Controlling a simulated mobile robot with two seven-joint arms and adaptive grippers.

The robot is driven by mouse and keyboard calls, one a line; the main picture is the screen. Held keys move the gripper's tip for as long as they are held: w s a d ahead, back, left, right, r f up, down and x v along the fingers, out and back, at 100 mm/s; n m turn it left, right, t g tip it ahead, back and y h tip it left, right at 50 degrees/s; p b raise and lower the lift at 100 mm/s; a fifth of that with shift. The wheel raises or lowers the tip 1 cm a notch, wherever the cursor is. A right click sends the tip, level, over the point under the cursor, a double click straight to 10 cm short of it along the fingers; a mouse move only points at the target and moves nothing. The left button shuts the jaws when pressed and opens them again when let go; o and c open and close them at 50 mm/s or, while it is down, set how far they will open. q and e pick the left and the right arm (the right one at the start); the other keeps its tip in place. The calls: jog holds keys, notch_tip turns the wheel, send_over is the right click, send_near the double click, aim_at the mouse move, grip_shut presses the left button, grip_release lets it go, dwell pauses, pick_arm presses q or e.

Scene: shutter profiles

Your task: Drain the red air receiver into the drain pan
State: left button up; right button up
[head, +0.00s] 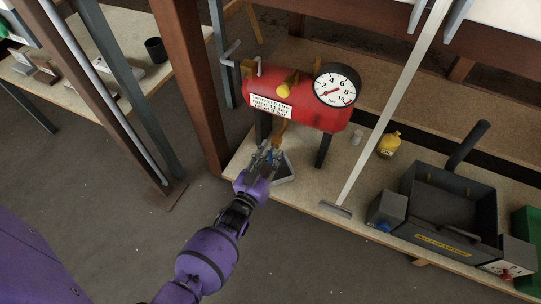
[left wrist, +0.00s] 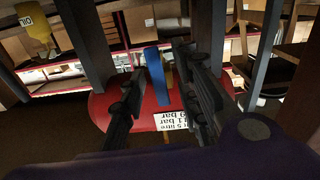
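The red air receiver (head: 315,112) stands on dark legs on the wooden bench, with a white label and a round pressure gauge (head: 338,86); I cannot read its needle surely. A grey pan (head: 285,169), likely the drain pan, sits below the receiver's left part, partly hidden by my left gripper (head: 264,156). That gripper is at the bench's front edge, below the receiver. In the left wrist view, the receiver (left wrist: 103,104) appears upside down behind the fingers (left wrist: 155,105). They are apart, with a blue handle (left wrist: 154,73) and a brass-yellow part between them; contact is unclear. My right gripper is not in view.
A yellow bottle (head: 388,145) and a small pale cup (head: 357,137) stand right of the receiver. A dark open box (head: 448,203) fills the bench's right side. A slanting pale bar (head: 395,105) and a brown post (head: 190,85) flank the receiver.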

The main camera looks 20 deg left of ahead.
pick_arm(q)
grip_shut()
jog(key=shift+n, duration=0.3)
jog(key=n, duration=0.4)
jog(key=shift+d+r+p, duration=0.1)
jog(key=shift+d+p, duration=0.25)
jog(key=shift+p, duration=0.05)
jog(key=shift+s+d+r+n+b, duration=0.1)
jog(key=shift+r+n+b, duration=0.1)
jog(key=shift+n, duration=1.8)
jog(key=shift+w+d+r+n+b, duration=0.1)
jog(key=shift+d+r+n, duration=0.05)
jog(key=shift+n, duration=1.85)
jog(key=shift+s+d+r+n+b, duration=0.1)
jog(key=shift+r+n+b, duration=0.1)
jog(key=shift+n, duration=1.8)
